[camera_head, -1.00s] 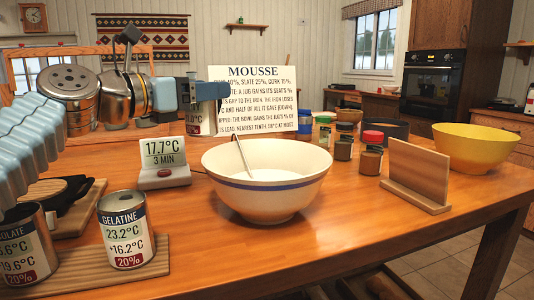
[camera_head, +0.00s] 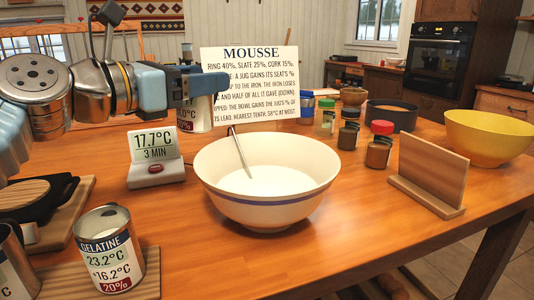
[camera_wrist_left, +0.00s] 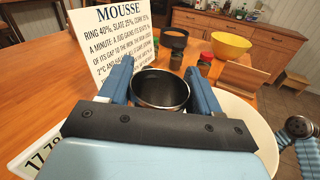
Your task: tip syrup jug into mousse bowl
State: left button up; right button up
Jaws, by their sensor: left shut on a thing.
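The mousse bowl (camera_head: 262,211), cream with a blue band, stands upright on the table with white contents and a thin metal rod leaning inside. In the wrist view its pale rim (camera_wrist_left: 253,122) shows at right, partly behind my gripper. My left gripper (camera_head: 208,84) is left of and behind the bowl in the head view. It is shut on the syrup jug (camera_head: 191,119), an upright metal can with a label, mostly hidden in the head view. In the wrist view the jug (camera_wrist_left: 160,88) sits between the two fingers, its dark open mouth upward. My right gripper is not visible.
A MOUSSE card (camera_head: 250,88) stands behind the bowl. A thermometer display (camera_head: 156,158) reads 17.7°C. A gelatine can (camera_head: 103,248) stands front left. Spice jars (camera_head: 379,147), a wooden stand (camera_head: 430,172) and a yellow bowl (camera_head: 490,140) are at right. The table in front of the bowl is clear.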

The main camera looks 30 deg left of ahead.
pick_arm(q)
jog(key=shift+d+r+m, duration=0.25)
jog(key=shift+d+m, duration=0.15)
jog(key=shift+d, duration=0.05)
jog(key=shift+d+f+m, duration=0.25)
jog(key=shift+f+m, duration=0.05)
jog(key=d+m, duration=0.1)
jog(key=m, duration=0.1)
jog(key=d+f+m+g+y, duration=0.1)
jog(key=d+m, duration=0.1)
jog(key=d+m+g, duration=0.1)
jog(key=d, duration=0.1)
jog(key=shift+w+d+f+m+y+p, duration=0.15)
jog(key=shift+w+f+m+y+p, duration=0.15)
jog(key=shift+m+y, duration=0.1)
jog(key=shift+d+f+m+y, duration=0.1)
jog(key=shift+f+m+y, duration=0.25)
jog(key=shift+m, duration=0.15)
jog(key=shift+d+r+m+y, duration=0.15)
jog(key=shift+r+m+y, duration=0.1)
jog(key=shift+m, duration=0.35)
dwell(0.6)
jog(key=shift+d+f+m+g+b, duration=0.2)
jog(key=shift+f+m+g+b, duration=0.15)
jog(key=shift+f+m, duration=0.35)
dwell(0.4)
